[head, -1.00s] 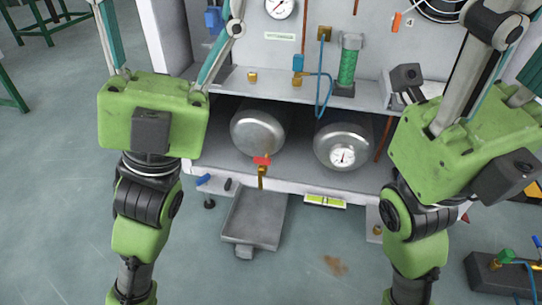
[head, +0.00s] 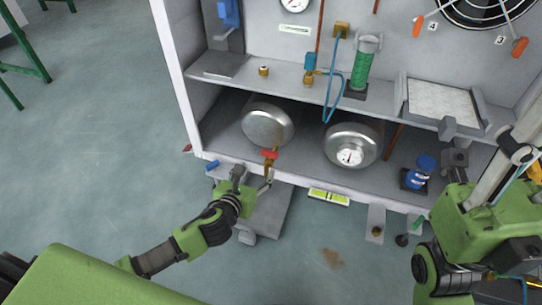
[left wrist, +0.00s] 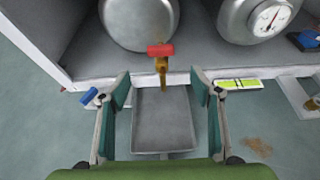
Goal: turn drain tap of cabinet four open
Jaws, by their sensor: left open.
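The drain tap (head: 269,154) has a red handle on a brass body. It sticks out at the front edge of the cabinet's lower shelf, below the left silver tank (head: 267,126). In the left wrist view the tap (left wrist: 161,52) stands upright with its red handle crosswise. My left gripper (head: 253,178) is open and low in front of the tap. In the left wrist view its fingers (left wrist: 160,82) spread wide to either side, with the tap between and just beyond their tips, apart from both. My right gripper (head: 505,178) is partly cut off at the right edge; its fingertips are unclear.
A grey tray (left wrist: 162,118) lies below the tap. A blue-handled part (left wrist: 89,96) sits left of it on the cabinet's edge. A green level (head: 328,196) is to the right.

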